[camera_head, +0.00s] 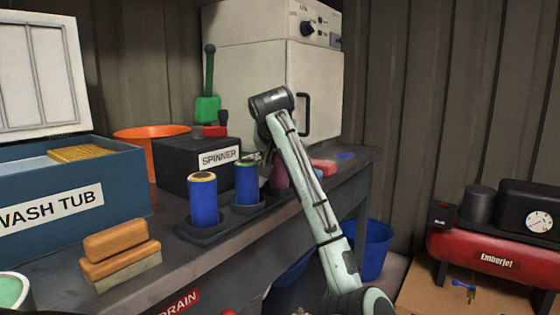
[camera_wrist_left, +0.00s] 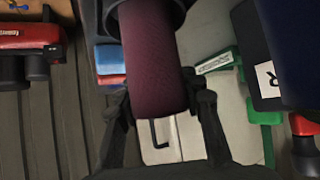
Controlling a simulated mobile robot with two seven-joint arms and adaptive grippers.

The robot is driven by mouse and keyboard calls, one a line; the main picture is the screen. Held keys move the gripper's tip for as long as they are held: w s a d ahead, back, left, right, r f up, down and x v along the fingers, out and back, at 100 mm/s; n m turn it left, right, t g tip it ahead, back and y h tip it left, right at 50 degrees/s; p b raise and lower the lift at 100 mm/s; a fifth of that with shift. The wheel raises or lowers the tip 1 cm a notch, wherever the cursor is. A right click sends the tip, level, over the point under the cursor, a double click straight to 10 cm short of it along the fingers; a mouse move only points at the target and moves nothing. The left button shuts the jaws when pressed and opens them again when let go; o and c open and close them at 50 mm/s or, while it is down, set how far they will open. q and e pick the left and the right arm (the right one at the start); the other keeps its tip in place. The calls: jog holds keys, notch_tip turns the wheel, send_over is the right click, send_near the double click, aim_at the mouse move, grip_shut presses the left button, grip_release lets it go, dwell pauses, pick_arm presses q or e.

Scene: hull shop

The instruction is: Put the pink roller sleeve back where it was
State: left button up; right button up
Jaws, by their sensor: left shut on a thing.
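The pink roller sleeve (camera_wrist_left: 152,62) fills the middle of the left wrist view, dark pink there. My left gripper (camera_wrist_left: 163,103) is shut on it, one finger on each side. The far end of the sleeve meets a dark ring of the holder (camera_wrist_left: 112,14); I cannot tell how deep it sits. In the head view the sleeve (camera_head: 279,178) shows partly behind my left arm, at the right end of the dark holder tray (camera_head: 213,236). Two blue roller sleeves, the front one (camera_head: 203,203) and the middle one (camera_head: 246,184), stand upright in the tray. My right gripper is out of view.
The black spinner box (camera_head: 180,168) stands behind the tray, and the blue wash tub (camera_head: 120,185) is at the left. A red block (camera_head: 324,167) lies right of my arm. A white cabinet (camera_head: 312,90) stands behind.

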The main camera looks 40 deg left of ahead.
pick_arm(q)
jog(key=o, duration=1.2)
jog(key=shift+s+d+r, duration=0.1)
jog(key=shift+r, duration=0.2)
jog(key=v, duration=1.1)
jog(key=shift+s+d, duration=0.2)
jog(key=shift+s, duration=0.05)
